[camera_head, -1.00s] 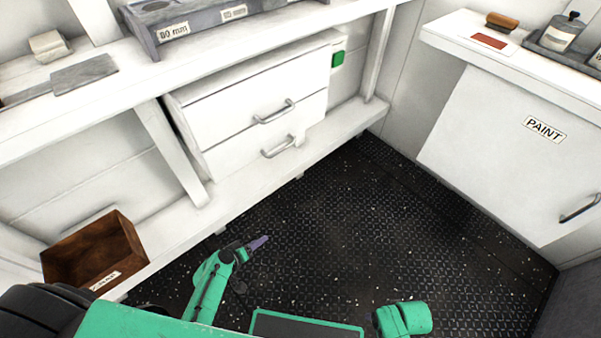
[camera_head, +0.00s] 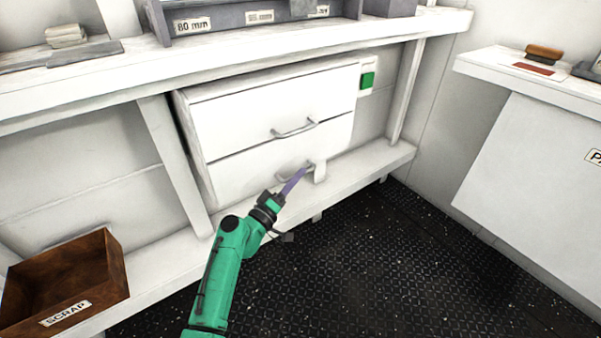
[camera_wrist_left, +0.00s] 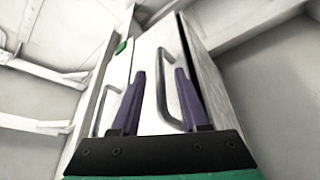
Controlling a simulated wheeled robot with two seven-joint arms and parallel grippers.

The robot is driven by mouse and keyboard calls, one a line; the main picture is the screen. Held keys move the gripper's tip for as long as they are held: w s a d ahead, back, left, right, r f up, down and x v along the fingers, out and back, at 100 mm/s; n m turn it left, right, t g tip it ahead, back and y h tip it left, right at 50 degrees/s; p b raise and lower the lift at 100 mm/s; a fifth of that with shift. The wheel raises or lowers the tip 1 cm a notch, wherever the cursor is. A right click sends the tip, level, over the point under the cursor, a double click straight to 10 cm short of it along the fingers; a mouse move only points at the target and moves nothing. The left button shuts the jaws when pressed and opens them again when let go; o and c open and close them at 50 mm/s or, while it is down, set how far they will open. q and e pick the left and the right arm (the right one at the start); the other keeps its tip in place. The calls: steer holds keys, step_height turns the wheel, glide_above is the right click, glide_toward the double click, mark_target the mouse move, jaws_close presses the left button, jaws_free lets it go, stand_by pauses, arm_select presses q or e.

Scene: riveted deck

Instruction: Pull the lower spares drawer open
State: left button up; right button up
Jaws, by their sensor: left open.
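The lower drawer (camera_head: 240,182) is the bottom one of two white drawers under the bench and looks shut, flush with the upper drawer (camera_head: 250,112). Its grey bar handle (camera_head: 284,177) is partly covered by my left gripper (camera_head: 304,172) in the head view. In the left wrist view the lower handle (camera_wrist_left: 181,92) lies between the two purple fingers of my open left gripper (camera_wrist_left: 160,75), close to the right finger. I cannot tell whether the fingers reach around the bar. The upper handle (camera_wrist_left: 104,106) is left of the left finger. My right gripper is out of view.
The upper handle (camera_head: 295,129) is just above. A green square (camera_head: 367,81) is right of the drawers. A brown scrap box (camera_head: 65,280) sits at lower left. The dark floor (camera_head: 380,260) is clear.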

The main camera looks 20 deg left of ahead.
arm_select(q)
steer(key=shift+x, duration=1)
jaws_close()
steer(key=shift+f, duration=0.1)
stand_by(0.5)
